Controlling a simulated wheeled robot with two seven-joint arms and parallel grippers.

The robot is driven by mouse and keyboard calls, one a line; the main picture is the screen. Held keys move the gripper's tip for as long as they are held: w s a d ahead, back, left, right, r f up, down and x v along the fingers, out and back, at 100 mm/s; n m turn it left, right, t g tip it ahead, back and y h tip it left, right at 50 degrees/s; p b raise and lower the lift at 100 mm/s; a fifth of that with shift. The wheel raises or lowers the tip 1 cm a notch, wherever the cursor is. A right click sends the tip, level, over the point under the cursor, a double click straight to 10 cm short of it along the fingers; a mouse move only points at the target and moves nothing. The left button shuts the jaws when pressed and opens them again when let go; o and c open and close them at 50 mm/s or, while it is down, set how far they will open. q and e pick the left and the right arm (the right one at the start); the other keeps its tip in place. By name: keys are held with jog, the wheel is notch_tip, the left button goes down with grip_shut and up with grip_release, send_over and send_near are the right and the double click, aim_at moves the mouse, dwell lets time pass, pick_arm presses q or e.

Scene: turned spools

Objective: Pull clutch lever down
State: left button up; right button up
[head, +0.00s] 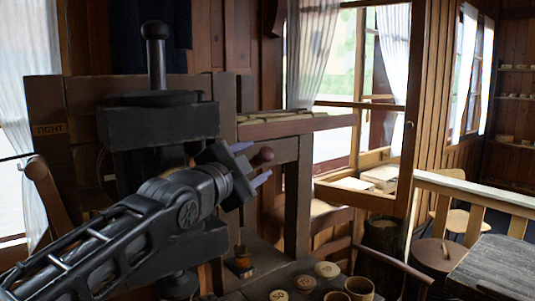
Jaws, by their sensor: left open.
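My left arm reaches in from the lower left. Its gripper (252,163) is open in front of the dark machine (160,122). A reddish-brown ball knob (263,155) shows at the open fingers, apparently the end of the clutch lever. The lever's shaft is hidden behind the gripper, and I cannot tell whether the fingers touch the knob. A black upright post with a round top (155,55) stands on the machine. A wooden handle (45,188) is at the left, below lettering on the frame. My right gripper is not in view.
The machine's wooden frame (304,200) stands right of the gripper. Below are several round discs (327,269) and cups (359,287) on a bench. A chair (340,235), a railing (470,190) and a grey table (495,265) stand to the right.

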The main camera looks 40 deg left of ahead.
aim_at(263, 156)
pick_arm(q)
jog(key=w+p, duration=0.1)
jog(key=w, duration=0.2)
jog(key=w+a+p, duration=0.1)
jog(key=w, duration=0.2)
jog(key=shift+w+a, duration=0.2)
jog(key=shift+w, duration=0.1)
jog(key=shift+c, duration=0.3)
grip_shut()
dwell(0.8)
